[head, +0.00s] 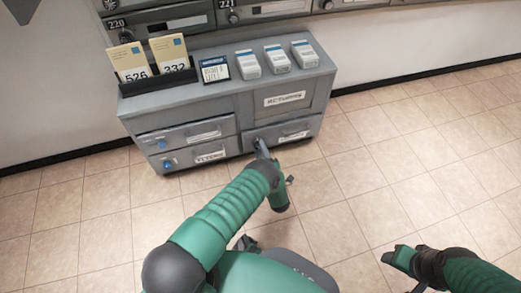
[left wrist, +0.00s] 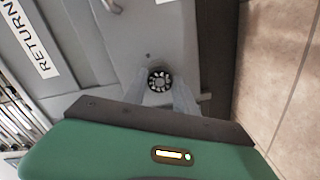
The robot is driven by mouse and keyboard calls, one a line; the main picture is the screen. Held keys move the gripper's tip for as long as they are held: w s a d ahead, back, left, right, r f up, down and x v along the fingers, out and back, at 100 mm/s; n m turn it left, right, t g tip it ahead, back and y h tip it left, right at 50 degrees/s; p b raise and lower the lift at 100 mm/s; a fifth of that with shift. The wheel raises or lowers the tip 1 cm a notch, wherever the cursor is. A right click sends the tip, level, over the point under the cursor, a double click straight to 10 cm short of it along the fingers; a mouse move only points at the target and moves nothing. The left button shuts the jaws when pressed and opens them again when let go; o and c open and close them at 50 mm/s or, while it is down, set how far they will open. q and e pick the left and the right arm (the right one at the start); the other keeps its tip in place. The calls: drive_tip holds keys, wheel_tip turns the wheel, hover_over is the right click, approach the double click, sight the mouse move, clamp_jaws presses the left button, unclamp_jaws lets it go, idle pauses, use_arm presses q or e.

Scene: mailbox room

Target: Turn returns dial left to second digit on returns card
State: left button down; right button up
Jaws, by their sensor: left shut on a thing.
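The returns dial (left wrist: 159,79) is a small dark round dial with light marks around its face, on the grey cabinet front in the left wrist view. My left gripper (left wrist: 159,92) is shut on it, with a grey finger on either side. In the head view my left gripper (head: 260,148) reaches the lower right drawer front and hides most of the dial. Two cards stand in a black holder, one reading 526 (head: 131,64) and one 332 (head: 172,54). I cannot tell which is the returns card. My right gripper (head: 398,268) is low at the right, away from the cabinet.
The grey cabinet (head: 190,97) has a RETURNS label (head: 285,98) above the left gripper. Blue knobs (head: 168,164) sit on the left drawers. A small dark sign (head: 214,69) and white boxes (head: 276,58) stand on top. The tiled floor (head: 400,150) is clear at right.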

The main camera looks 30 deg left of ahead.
use_arm(q)
drive_tip(key=shift+s+a+f, duration=0.1)
drive_tip(key=shift+s+f, duration=0.05)
drive_tip(key=c, duration=1)
unclamp_jaws()
drive_tip(key=shift+c, duration=0.2)
drive_tip(key=shift+o, duration=0.4)
drive_tip(key=p+v, duration=0.4)
drive_tip(key=v, duration=1.2)
drive_tip(key=shift+s+d+p, duration=0.15)
drive_tip(key=shift+d+p, duration=0.15)
drive_tip(key=shift+d, duration=0.1)
